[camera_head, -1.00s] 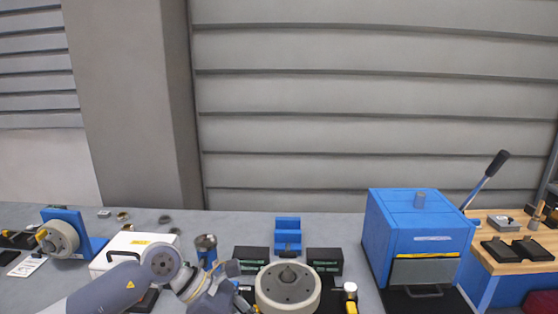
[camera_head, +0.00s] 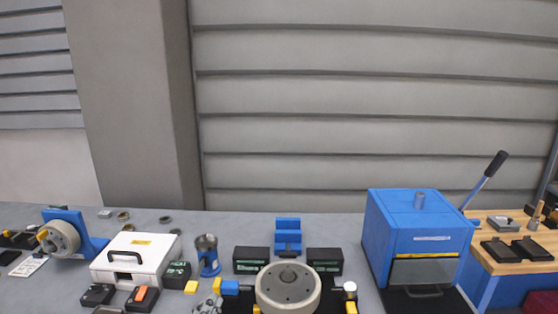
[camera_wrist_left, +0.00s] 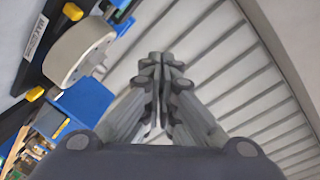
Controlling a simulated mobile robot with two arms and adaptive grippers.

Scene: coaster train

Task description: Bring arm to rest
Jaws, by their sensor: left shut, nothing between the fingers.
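My left gripper shows in the left wrist view (camera_wrist_left: 162,62), its fingers together with nothing between them. It points toward the ribbed wall (camera_wrist_left: 240,90), which fills the right of that view. In the head view only a small grey part of my left gripper (camera_head: 207,303) shows at the bottom edge, left of the round grey turntable (camera_head: 288,288). The rest of my left arm is out of that view. My right gripper is in neither view.
A white case (camera_head: 137,258) stands left, beside a blue stand with a grey wheel (camera_head: 62,238). A blue cup (camera_head: 208,256) stands behind my gripper. A blue press box (camera_head: 420,232) with a lever (camera_head: 485,180) is at right. Bare bench shows left of centre.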

